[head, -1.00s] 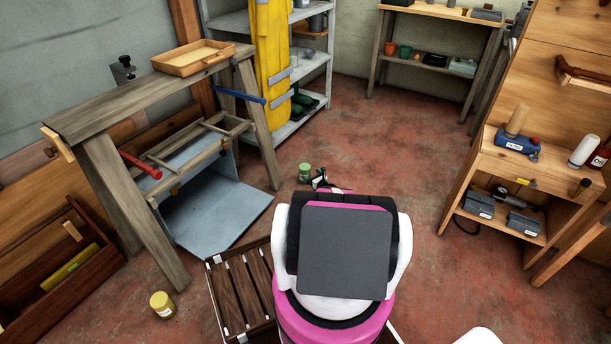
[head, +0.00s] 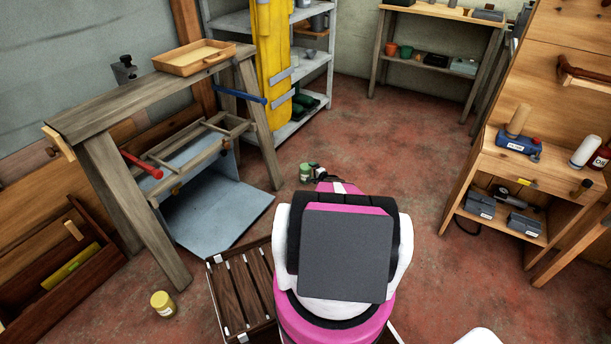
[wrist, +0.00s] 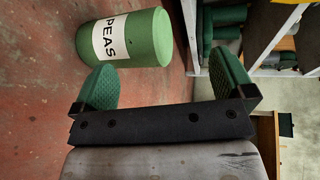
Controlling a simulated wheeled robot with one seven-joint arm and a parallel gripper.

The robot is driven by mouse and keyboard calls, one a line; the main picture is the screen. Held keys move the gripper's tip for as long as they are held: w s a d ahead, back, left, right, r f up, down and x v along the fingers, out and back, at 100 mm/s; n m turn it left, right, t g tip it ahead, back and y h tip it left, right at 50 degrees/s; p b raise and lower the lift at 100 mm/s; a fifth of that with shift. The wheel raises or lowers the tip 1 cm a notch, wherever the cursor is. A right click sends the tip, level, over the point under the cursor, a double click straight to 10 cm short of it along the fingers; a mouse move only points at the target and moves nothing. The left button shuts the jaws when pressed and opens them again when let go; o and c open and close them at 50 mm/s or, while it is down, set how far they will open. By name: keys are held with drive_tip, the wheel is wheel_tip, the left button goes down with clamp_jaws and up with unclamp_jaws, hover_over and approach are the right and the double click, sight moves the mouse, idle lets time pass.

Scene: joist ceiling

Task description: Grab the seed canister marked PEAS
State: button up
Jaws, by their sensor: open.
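The green seed canister (head: 305,173) marked PEAS stands on the red floor beyond the wooden slatted crate in the head view. In the wrist view the canister (wrist: 150,38) appears turned on its side, with its white PEAS label facing left. My gripper (wrist: 163,80) is open and empty, its two green-padded fingers spread wide. The canister is ahead of the fingertips, nearer the left finger, and not between the pads. In the head view my gripper (head: 317,168) is just right of the canister, partly hidden by my arm.
A yellow canister (head: 163,305) stands on the floor at lower left. The wooden workbench (head: 130,100) and a blue-grey panel (head: 215,212) are left of the PEAS canister. A slatted wooden piece (head: 240,290) lies beside my base. Floor to the right is clear.

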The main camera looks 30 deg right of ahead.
sight(306, 166)
drive_tip(key=w+n, duration=0.1)
drive_tip(key=n, duration=0.5)
drive_tip(key=w+n+g, duration=0.1)
drive_tip(key=n, duration=0.5)
drive_tip(key=w+r+n+g+h, duration=0.1)
drive_tip(key=n, duration=0.5)
drive_tip(key=shift+w, duration=0.35)
drive_tip(key=shift+f+x, duration=0.15)
drive_tip(key=shift+x, duration=1.15)
drive_tip(key=shift+f+x, duration=0.15)
drive_tip(key=shift+x, duration=1.1)
drive_tip(key=shift+s+a, duration=0.1)
drive_tip(key=shift+s, duration=0.1)
drive_tip(key=c, duration=1.4)
drive_tip(key=shift+r, duration=0.1)
drive_tip(key=shift+r, duration=0.1)
